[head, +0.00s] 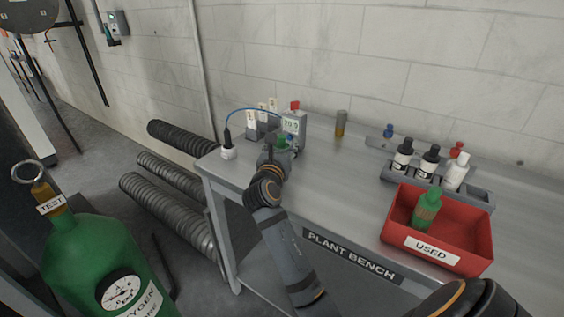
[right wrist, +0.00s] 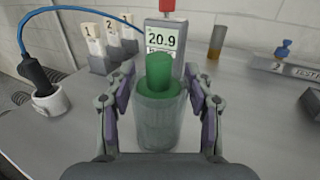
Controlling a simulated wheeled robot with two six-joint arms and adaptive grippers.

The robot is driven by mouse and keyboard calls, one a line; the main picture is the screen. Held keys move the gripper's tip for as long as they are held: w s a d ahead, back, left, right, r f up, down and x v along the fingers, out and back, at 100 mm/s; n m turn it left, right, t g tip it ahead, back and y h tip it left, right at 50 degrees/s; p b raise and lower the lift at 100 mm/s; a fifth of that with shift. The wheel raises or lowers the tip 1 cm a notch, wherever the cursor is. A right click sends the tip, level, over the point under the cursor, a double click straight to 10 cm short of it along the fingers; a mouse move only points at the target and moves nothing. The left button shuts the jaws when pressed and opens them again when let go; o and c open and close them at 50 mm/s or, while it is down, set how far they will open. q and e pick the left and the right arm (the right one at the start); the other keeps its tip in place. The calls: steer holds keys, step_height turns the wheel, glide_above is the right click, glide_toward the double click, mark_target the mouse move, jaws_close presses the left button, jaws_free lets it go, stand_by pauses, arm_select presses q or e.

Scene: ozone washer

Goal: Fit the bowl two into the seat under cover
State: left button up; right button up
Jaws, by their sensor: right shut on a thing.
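My right gripper (head: 276,150) is over the left part of the bench. In the right wrist view, its two fingers (right wrist: 161,105) are shut on the sides of a clear, ribbed bowl (right wrist: 159,122) with a green top and knob. The bowl looks upright; its base is hidden low in the picture. I cannot read a number on it. Right behind it stands a grey meter (right wrist: 165,35) reading 20.9, with a red top; the meter also shows in the head view (head: 294,122). I cannot make out a seat under a cover. My left gripper is not in view.
Numbered holders (right wrist: 97,48) stand left of the meter. A blue hose (right wrist: 75,12) runs to a black plug in a white cup (right wrist: 50,104). A red USED bin (head: 470,245) holds a green bottle.

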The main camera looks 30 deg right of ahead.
jaws_close()
steer(key=shift+r, duration=0.1)
steer(key=shift+r, duration=0.2)
step_height(320, 180, up, 18)
steer(key=p, duration=0.3)
steer(key=shift+f, duration=0.25)
